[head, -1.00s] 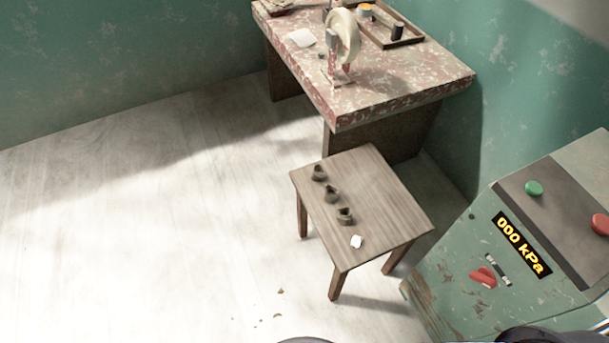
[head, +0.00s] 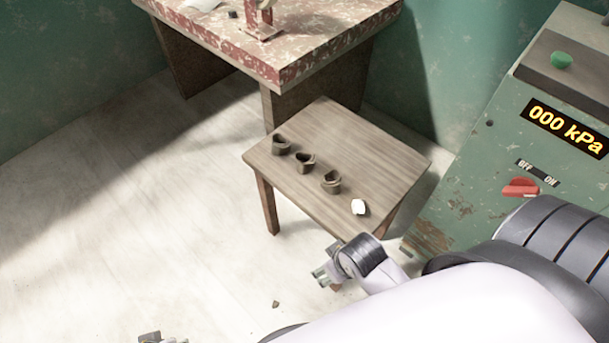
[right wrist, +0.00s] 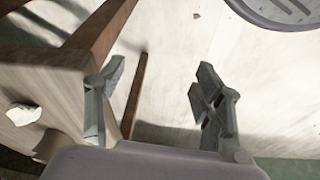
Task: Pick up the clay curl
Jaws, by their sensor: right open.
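Three dark brown clay curls stand in a row on the wooden stool (head: 345,128): a far one (head: 281,145), a middle one (head: 305,162) and a near one (head: 331,182). I cannot tell which one the task means. My right gripper (head: 322,276) is low, in front of the stool's near edge, apart from the curls. My left gripper (head: 163,339) barely shows at the bottom edge, too cut off to read.
A small white lump (head: 358,207) lies near the stool's front corner, beside the near curl. A brown crumb (head: 276,304) lies on the floor. A red-topped table (head: 300,45) stands behind the stool, and a green machine (head: 500,140) stands to the right. Floor at left is clear.

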